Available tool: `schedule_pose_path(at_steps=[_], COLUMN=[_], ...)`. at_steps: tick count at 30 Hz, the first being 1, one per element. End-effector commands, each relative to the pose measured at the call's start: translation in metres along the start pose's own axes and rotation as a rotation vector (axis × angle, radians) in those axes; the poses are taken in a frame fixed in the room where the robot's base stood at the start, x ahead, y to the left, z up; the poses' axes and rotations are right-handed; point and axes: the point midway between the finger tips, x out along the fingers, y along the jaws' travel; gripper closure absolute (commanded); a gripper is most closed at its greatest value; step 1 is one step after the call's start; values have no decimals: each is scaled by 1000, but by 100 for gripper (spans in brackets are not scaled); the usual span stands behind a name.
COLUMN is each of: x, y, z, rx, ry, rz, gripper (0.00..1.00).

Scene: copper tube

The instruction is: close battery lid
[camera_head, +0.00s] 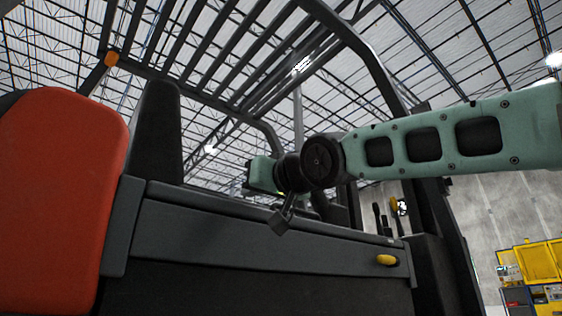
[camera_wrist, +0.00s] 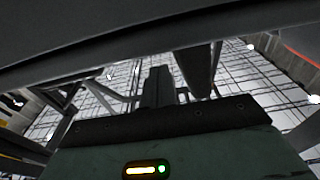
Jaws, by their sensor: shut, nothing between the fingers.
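The battery lid seems to be the long dark grey panel (camera_head: 220,227) along the side of a forklift in the head view. It lies roughly level, its edge running down to the right, and I cannot tell whether it is fully seated. My gripper (camera_head: 279,224) is at the upper edge of this panel, pointing down; whether it touches is unclear. In the wrist view my gripper's dark fingers (camera_wrist: 158,88) are together with nothing between them. A broad dark surface (camera_wrist: 90,28) crosses the top of that view close by; I cannot tell which part it is.
An orange-red body panel (camera_head: 60,200) stands at the left, with a dark upright block (camera_head: 157,130) beside it. Dark overhead guard bars (camera_head: 215,35) and a right post (camera_head: 437,210) frame the cab. Yellow shelving (camera_head: 538,262) is far right.

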Motion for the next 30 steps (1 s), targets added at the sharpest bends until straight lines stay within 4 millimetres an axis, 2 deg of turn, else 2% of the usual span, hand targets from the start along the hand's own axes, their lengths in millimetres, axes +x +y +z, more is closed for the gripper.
schedule_pose_path(at_steps=[1,2,12,18,22,30], x=[2,3,-62,-87,-95,-96], y=[1,2,1,2,2,2], z=[-20,-26,-10,-3,0,1], rx=[1,1,-1,-1,-2,-1], ry=[8,12,19,21,20,20], rz=[0,0,-1,0,0,-1], gripper=[100,100,100,100,100,100])
